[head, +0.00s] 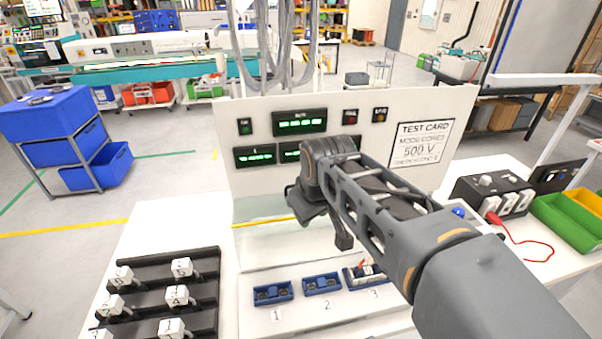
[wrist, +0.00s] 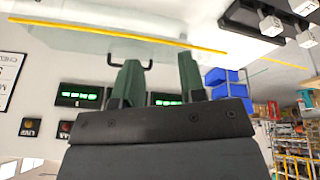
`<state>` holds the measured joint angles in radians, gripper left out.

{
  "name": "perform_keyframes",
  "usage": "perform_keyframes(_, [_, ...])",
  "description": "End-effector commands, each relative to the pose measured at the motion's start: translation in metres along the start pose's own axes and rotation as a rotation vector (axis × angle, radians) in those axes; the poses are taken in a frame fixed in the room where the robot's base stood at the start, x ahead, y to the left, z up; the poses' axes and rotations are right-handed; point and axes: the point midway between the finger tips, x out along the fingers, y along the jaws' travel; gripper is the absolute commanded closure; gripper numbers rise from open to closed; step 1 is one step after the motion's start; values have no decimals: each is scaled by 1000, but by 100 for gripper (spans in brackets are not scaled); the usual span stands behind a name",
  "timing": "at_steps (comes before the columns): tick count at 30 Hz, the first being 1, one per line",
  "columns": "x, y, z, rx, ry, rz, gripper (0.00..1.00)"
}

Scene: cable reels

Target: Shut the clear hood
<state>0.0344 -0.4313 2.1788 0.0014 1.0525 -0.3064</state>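The clear hood (head: 262,210) is a see-through, faintly green sheet with a yellow edge, low in front of the upright instrument panel. Its yellow edge runs behind the numbered blue sockets (head: 272,293), which look uncovered. In the wrist view, which is upside down, the hood (wrist: 60,50) shows its yellow strip and a black handle (wrist: 148,65). My gripper (wrist: 158,65) has two green fingers set apart with nothing between them. The left finger overlaps part of the handle in that picture; I cannot tell if they touch. In the head view my arm hides the hood's right part.
The instrument panel (head: 350,100) carries green displays and a test card. A black switch box (head: 490,195) with a red lead and green and yellow bins (head: 570,215) stand at the right.

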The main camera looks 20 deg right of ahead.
Motion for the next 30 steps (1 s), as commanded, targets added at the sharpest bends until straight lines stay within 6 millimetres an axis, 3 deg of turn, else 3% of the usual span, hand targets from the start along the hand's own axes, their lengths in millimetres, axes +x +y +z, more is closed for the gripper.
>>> perform_keyframes(1, [-4,12,-24,-80,-29,-6,62])
perform_keyframes(6, [-9,52,-94,-401,-111,-48,62])
perform_keyframes(12, [7,96,-153,-745,-180,-129,62])
perform_keyframes(16, [23,117,-175,-920,-203,-183,62])
perform_keyframes(21, [38,134,-189,-1070,-216,-234,62])
perform_keyframes(30, [61,141,-190,-1148,-219,-262,62])
